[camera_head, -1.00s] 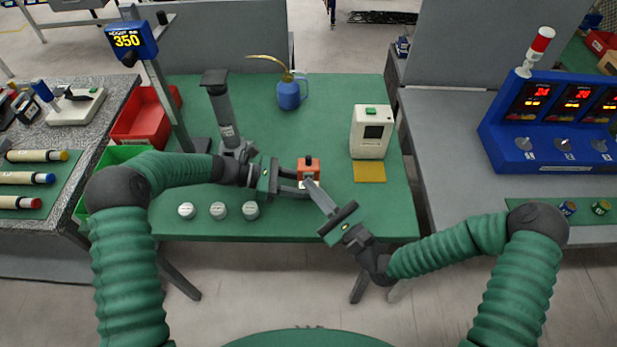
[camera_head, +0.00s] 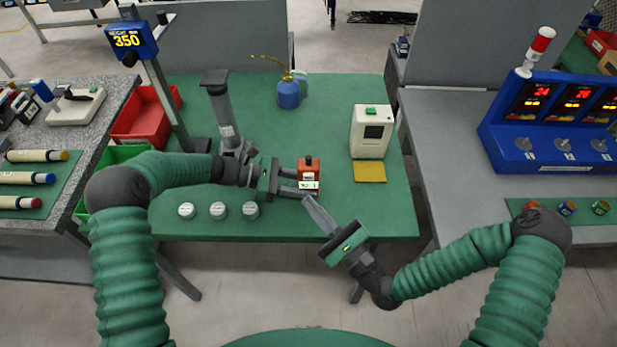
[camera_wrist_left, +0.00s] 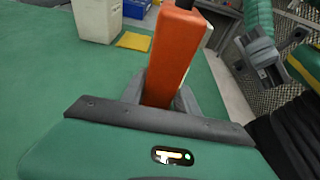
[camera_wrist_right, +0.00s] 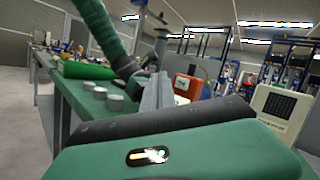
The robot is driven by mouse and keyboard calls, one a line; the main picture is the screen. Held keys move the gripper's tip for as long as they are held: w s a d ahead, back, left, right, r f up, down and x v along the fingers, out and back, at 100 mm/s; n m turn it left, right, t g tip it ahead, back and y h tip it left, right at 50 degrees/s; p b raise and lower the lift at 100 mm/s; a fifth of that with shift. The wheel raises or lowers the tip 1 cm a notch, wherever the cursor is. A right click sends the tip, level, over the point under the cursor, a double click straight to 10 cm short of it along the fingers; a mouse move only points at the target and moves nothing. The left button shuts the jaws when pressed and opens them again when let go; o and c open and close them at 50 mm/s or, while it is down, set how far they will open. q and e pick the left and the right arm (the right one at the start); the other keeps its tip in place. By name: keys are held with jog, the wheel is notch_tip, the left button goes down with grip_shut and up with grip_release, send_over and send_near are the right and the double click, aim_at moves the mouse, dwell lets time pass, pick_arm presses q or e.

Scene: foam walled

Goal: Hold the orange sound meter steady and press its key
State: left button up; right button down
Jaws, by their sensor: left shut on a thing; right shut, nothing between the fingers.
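The orange sound meter (camera_head: 308,170) stands on the green table in the head view, with a dark knob on top and a pale display on its near face. My left gripper (camera_head: 302,187) is shut on it from the left; the left wrist view shows the orange body (camera_wrist_left: 172,55) between the fingers. My right gripper (camera_head: 307,200) is shut and empty, its tips a little in front of the meter and apart from it. The right wrist view shows the meter (camera_wrist_right: 187,85) beyond the fingers. I cannot make out the key clearly.
Several white round pieces (camera_head: 219,210) lie left of the meter near the front edge. A cream device (camera_head: 371,132) and a yellow pad (camera_head: 369,172) stand to the right. A blue oil can (camera_head: 289,94) is behind. The table's right front is clear.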

pick_arm(q)
jog(key=o, duration=1.1)
jog(key=shift+c, duration=0.2)
pick_arm(e)
jog(key=shift+s, duration=1)
